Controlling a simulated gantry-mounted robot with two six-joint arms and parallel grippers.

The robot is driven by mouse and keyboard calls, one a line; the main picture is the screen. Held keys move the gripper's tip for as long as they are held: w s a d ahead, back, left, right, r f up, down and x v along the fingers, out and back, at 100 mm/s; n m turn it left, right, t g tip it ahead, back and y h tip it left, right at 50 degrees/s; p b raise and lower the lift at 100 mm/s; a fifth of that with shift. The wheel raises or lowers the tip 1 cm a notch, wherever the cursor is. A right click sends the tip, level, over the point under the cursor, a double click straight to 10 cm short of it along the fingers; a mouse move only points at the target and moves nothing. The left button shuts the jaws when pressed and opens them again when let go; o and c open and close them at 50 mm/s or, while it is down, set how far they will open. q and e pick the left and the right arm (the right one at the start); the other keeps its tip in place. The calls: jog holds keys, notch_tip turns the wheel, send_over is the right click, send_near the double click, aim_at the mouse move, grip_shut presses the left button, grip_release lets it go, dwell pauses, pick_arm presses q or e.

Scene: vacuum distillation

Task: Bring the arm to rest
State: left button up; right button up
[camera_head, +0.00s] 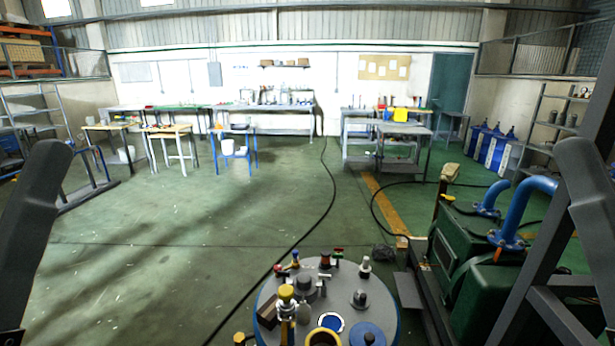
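My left arm (32,230) shows as a dark grey link at the left edge. My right arm (590,200) shows as a similar link at the right edge. Both links stand upright and well apart from the vessel between them. Neither gripper is in the picture, so their fingers and anything in them are hidden. The round grey vessel lid (268,297) is at the bottom centre, with several valves and fittings on top, including a yellow-topped valve (286,293) and a blue round cap (367,335).
A green pump machine (455,250) with blue pipes (520,210) stands right of the vessel. A black cable (318,222) runs over the green floor (190,240). Workbenches (265,120) line the far wall, and blue containers (490,148) stand at the right. The floor left of the vessel is open.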

notch_tip(320, 180, up, 38)
jog(key=p, duration=3.7)
